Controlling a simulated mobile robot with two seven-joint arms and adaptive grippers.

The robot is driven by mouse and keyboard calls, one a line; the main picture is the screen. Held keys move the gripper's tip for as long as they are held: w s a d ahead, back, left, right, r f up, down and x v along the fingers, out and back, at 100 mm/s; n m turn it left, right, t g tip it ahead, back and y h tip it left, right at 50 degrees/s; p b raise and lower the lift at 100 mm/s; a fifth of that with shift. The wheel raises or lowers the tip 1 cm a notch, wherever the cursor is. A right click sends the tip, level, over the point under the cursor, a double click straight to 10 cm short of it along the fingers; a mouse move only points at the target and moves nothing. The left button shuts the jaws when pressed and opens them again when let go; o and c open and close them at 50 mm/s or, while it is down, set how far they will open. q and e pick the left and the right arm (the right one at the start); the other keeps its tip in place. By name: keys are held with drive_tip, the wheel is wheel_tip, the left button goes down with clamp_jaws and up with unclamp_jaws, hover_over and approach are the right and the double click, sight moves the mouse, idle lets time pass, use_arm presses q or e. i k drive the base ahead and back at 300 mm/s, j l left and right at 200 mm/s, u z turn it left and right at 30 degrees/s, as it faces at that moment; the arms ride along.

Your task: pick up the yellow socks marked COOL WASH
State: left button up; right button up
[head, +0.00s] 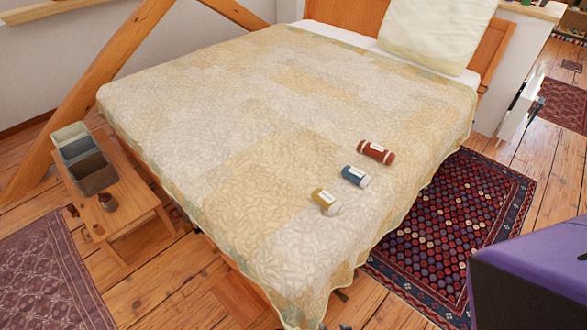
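A rolled pair of yellow socks (325,202) lies on the bed quilt (230,150) near its front right side. It has a pale label, whose words are too small to read. A blue roll (356,176) and a red roll (376,152) lie behind it to the right, in a slanting row, each with a pale label. The three rolls are apart from one another. Neither of my grippers can be made out in the head view.
A pillow (437,32) lies at the bed's head. A purple shape (535,265), unclear, fills the lower right. The quilt around the rolls is clear.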

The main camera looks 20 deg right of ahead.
sight(333, 207)
drive_tip(key=i+l+u, duration=0.1)
drive_tip(key=l, duration=0.6)
drive_tip(key=i+l+u, duration=0.1)
drive_tip(key=l, duration=0.6)
drive_tip(key=i+l+u, duration=0.1)
drive_tip(key=l, duration=0.65)
drive_tip(key=i, duration=0.05)
